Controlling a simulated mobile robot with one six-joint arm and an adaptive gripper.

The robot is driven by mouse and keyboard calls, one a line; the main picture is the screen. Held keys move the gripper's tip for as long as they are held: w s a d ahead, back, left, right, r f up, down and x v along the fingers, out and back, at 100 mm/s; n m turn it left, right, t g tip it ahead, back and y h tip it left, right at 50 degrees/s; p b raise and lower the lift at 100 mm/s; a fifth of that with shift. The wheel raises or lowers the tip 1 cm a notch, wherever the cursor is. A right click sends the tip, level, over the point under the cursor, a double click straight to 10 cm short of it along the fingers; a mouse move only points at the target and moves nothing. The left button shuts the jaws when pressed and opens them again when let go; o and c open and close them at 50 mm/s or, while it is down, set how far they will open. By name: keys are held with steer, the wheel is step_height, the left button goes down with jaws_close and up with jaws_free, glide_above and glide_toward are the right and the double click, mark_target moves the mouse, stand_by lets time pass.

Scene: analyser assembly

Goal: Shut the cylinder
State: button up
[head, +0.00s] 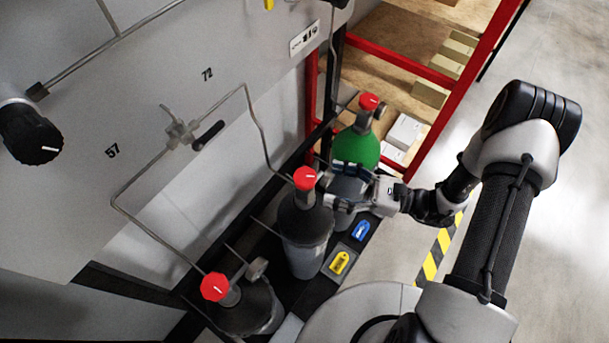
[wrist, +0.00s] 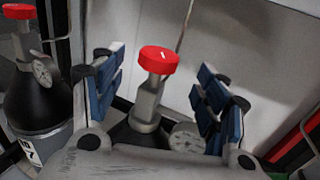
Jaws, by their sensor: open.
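Three gas cylinders with red valve knobs stand along the grey cabinet wall. The middle cylinder (head: 305,228) is grey with a dark shoulder and a red knob (head: 305,178). The far cylinder (head: 357,148) has a green shoulder and is partly behind my gripper; the near cylinder (head: 245,305) is dark-shouldered. My gripper (head: 328,187) is open just right of the middle cylinder's top. In the wrist view, the red knob (wrist: 158,60), valve stem and gauge (wrist: 187,138) appear between its spread blue-padded fingers, with no visible contact. My gripper's body hides the lower cylinder there.
A neighbouring cylinder (wrist: 38,105) stands left in the wrist view. Metal pipes (head: 258,128) run from the wall to the valves. A red rack (head: 455,95) holds boxes behind; open floor lies right.

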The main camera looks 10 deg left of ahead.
mark_target(304, 176)
steer(key=a, duration=0.8)
steer(key=shift+w+a+b, duration=0.1)
steer(key=shift+a+b, duration=0.1)
steer(key=shift+b, duration=0.2)
steer(key=c, duration=1.1)
